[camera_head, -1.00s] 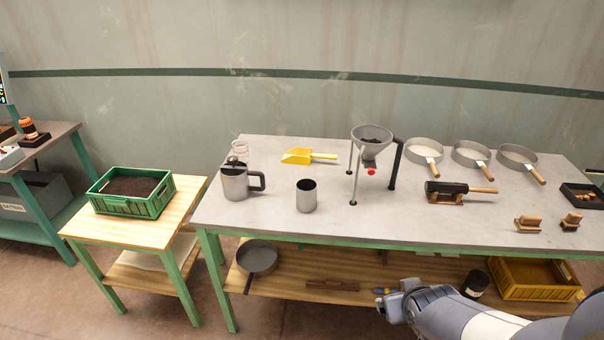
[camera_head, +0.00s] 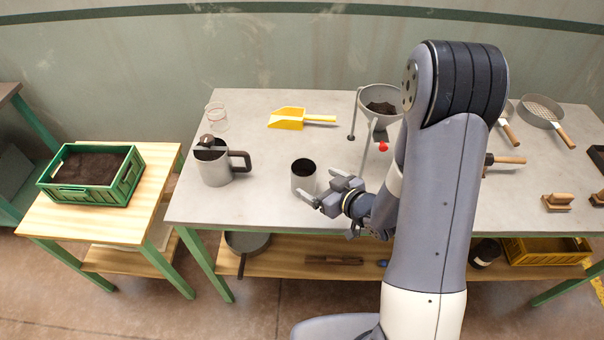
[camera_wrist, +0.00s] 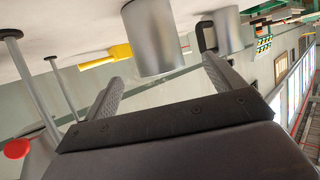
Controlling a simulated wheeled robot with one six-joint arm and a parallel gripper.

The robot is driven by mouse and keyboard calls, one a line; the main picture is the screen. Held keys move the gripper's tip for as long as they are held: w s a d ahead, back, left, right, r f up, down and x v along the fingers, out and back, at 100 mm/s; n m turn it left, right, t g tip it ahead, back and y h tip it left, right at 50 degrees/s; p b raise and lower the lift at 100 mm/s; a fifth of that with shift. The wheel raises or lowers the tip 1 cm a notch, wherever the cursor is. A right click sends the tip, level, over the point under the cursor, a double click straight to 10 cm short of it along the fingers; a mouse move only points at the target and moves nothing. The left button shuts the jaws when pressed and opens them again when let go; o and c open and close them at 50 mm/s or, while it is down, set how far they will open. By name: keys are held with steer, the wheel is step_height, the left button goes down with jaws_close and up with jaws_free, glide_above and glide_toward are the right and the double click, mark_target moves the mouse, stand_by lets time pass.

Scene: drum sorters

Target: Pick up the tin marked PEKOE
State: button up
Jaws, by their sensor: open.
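A plain grey metal tin (camera_head: 304,178) with an open dark top stands upright on the grey workbench (camera_head: 258,112). No PEKOE marking can be read on it in either view. My gripper (camera_head: 322,188) is open at the tin's right front side. In the wrist view the tin (camera_wrist: 153,38) shows beyond and between the two spread fingers of my gripper (camera_wrist: 160,85). The fingers look apart from the tin, though the head view cannot settle the exact gap. The lower right of the bench is hidden behind my arm.
A grey jug (camera_head: 214,165) with a dark handle stands left of the tin. A yellow scoop (camera_head: 287,119) lies behind. A funnel (camera_head: 379,100) on a stand with a red knob (camera_head: 383,147) is to the right. A green crate (camera_head: 92,172) sits on the side table.

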mark_target(297, 168)
steer(key=p+x, duration=0.2)
steer(key=x, duration=0.6)
steer(key=shift+w+d, duration=0.1)
steer(key=shift+w, duration=0.05)
steer(key=c, duration=1.1)
steer(key=shift+r, duration=0.25)
